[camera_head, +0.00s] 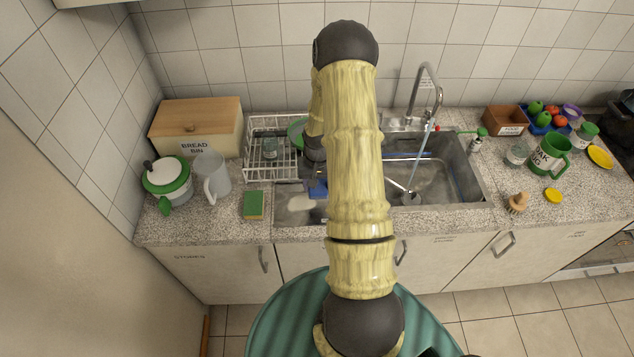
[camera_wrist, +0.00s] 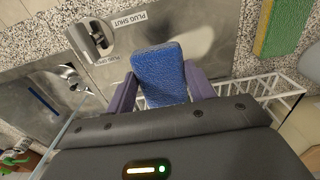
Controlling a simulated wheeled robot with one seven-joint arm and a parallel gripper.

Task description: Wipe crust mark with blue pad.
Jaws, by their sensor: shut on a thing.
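The blue pad (camera_wrist: 158,70) is held between the two purple fingers of my gripper (camera_wrist: 163,92) in the wrist view. In the head view the pad (camera_head: 318,188) shows as a small blue patch beside my arm, over the left part of the sink. A pale, whitish crust mark (camera_wrist: 200,40) lies on the metal just past the pad's end in the wrist view, partly hidden by the pad. It also shows in the head view (camera_head: 300,203). I cannot tell whether the pad touches the metal. My arm hides most of my gripper in the head view.
A plug control labelled "PLUG SHUT" (camera_wrist: 92,38) is near the pad. The main basin (camera_head: 440,180) with its tap is to the right.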

